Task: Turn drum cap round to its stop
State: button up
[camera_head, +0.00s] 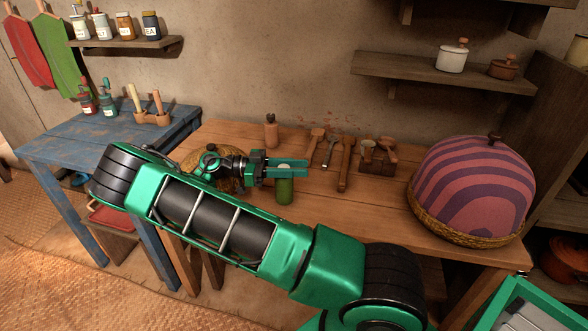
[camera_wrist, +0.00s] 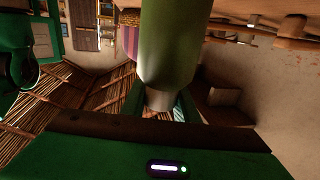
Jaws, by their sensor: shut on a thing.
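A green upright drum (camera_head: 284,190) stands on the wooden table, just below my gripper (camera_head: 292,170). My gripper reaches in from the left, with its fingers across the drum's top. In the wrist view the green drum (camera_wrist: 172,45) fills the upper middle, and its pale narrow end, seemingly the cap (camera_wrist: 160,99), sits between my fingers. My gripper is shut on this end. In the head view the cap is hidden by the fingers. How far the cap is turned cannot be told.
Wooden utensils (camera_head: 346,165) and a small wooden rack (camera_head: 377,160) lie to the right of the drum. A striped domed cover (camera_head: 473,185) on a basket stands at the table's right. A woven basket sits behind my wrist. The table front between drum and dome is clear.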

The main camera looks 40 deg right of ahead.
jog(key=o, duration=1.1)
jog(key=shift+v, duration=3.9)
